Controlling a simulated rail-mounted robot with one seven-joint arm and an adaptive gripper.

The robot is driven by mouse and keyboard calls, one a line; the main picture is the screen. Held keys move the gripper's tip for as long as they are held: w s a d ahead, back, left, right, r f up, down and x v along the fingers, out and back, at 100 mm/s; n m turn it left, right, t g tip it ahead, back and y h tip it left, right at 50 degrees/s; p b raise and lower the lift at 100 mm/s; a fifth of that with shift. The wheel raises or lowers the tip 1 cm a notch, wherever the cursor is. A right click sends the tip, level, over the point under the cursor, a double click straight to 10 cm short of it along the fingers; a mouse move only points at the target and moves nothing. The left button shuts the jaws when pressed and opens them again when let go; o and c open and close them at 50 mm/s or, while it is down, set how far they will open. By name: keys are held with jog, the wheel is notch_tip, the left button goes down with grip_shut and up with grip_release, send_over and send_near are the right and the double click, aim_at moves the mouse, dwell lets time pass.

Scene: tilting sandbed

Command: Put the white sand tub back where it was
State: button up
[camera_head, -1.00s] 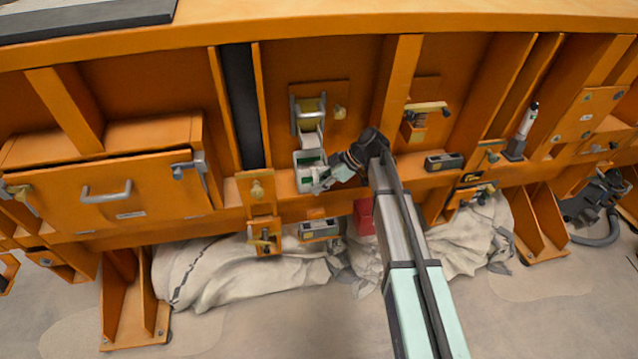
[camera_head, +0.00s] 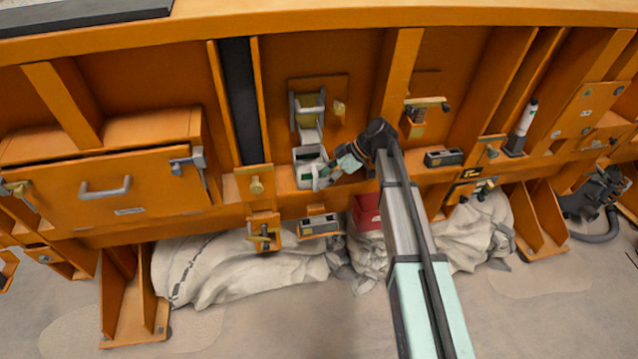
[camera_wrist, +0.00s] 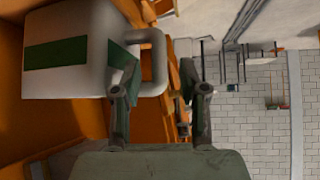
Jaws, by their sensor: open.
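The white sand tub (camera_wrist: 65,60) with a green band fills the upper left of the wrist view. Its grey handle (camera_wrist: 158,58) sticks out to the right, at the gap between the two fingers of my gripper (camera_wrist: 160,75). The fingers are spread, and I cannot tell whether either touches the handle. In the head view the tub (camera_head: 306,154) sits at the orange ledge below a small dispenser-like fixture (camera_head: 308,108). My gripper (camera_head: 324,176) is at its lower right and hides part of it.
An orange drawer front (camera_head: 105,188) lies at the left. A dark-topped box (camera_head: 443,157) sits on the ledge at right. Another small box (camera_head: 319,225) and a red box (camera_head: 367,212) are below the ledge. Pale sacks (camera_head: 230,270) lie on the floor.

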jog(key=s+b+v, duration=0.1)
jog(key=b+v, duration=0.3)
jog(key=v, duration=1)
jog(key=s+d+f+m+g+h, duration=0.1)
jog(key=s+f+m, duration=0.25)
jog(key=f, duration=0.95)
jog(key=s+f+m+h, duration=0.1)
jog(key=s+f+m, duration=0.25)
jog(key=f, duration=0.85)
jog(key=s+d+f+m+g+h, duration=0.1)
jog(key=s+f+m, duration=0.3)
jog(key=s+f, duration=0.9)
jog(key=s+d+f+m+g+h, duration=0.2)
jog(key=s+d+f+m+h, duration=0.1)
jog(key=s+f, duration=1.1)
jog(key=shift+s+d+f+m, duration=0.35)
jog(key=shift+d+m, duration=0.1)
jog(key=shift+m, duration=0.05)
jog(key=s+d+f+m+h, duration=0.1)
jog(key=s+f, duration=0.1)
jog(key=s, duration=0.4)
jog(key=s+d+f+m+g+h, duration=0.1)
jog(key=s+d+f, duration=0.1)
jog(key=s, duration=0.5)
jog(key=s+d+f+m+g+h, duration=0.1)
jog(key=s, duration=0.6)
jog(key=shift+s+d+f+m, duration=0.15)
jog(key=shift+f+m, duration=0.25)
jog(key=shift+c, duration=1.1)
